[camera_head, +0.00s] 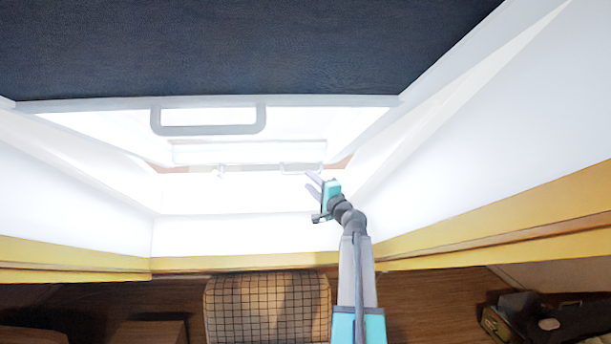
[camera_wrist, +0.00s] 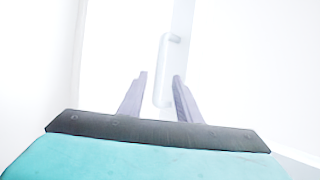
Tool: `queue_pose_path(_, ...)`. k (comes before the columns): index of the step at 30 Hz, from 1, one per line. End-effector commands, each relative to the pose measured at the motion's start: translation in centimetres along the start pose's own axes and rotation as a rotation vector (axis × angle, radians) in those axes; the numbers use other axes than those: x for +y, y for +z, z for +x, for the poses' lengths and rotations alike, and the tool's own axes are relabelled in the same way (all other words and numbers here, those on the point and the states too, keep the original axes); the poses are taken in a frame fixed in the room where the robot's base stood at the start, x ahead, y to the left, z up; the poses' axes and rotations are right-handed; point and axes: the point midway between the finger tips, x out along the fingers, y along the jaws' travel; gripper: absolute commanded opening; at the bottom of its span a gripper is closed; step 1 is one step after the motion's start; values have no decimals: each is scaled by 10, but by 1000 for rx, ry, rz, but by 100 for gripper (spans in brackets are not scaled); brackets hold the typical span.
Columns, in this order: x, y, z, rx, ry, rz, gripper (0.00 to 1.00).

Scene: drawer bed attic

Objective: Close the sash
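The white sash (camera_head: 368,122) of the roof window stands tilted in its opening in the head view. A large grey loop handle (camera_head: 208,130) is on its lower rail. A smaller pale bar handle (camera_head: 300,168) shows below, close to my gripper (camera_head: 313,184). In the wrist view, my gripper (camera_wrist: 160,75) is open, with its two fingers apart. A white bar handle (camera_wrist: 163,75) appears between and beyond the fingertips; I cannot tell whether they touch it. Glare washes out the sash edges around it.
White reveal walls (camera_head: 500,130) flank the window, with a yellow wooden ledge (camera_head: 245,263) below. A checked cushion or seat (camera_head: 268,305) stands under the ledge. A dark case (camera_head: 550,318) lies at the lower right. A brown box (camera_head: 150,332) is at the lower left.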

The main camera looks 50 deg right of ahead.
Motion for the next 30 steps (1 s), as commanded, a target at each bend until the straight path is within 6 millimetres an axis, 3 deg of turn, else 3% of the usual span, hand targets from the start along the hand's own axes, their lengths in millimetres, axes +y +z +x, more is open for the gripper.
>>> queue_pose_path(13, -1, -2, 47, 1, 1, 1, 31)
queue_pose_path(28, 0, -2, 54, 2, 1, -1, 31)
queue_pose_path(30, 0, -2, 54, 2, 1, -1, 21)
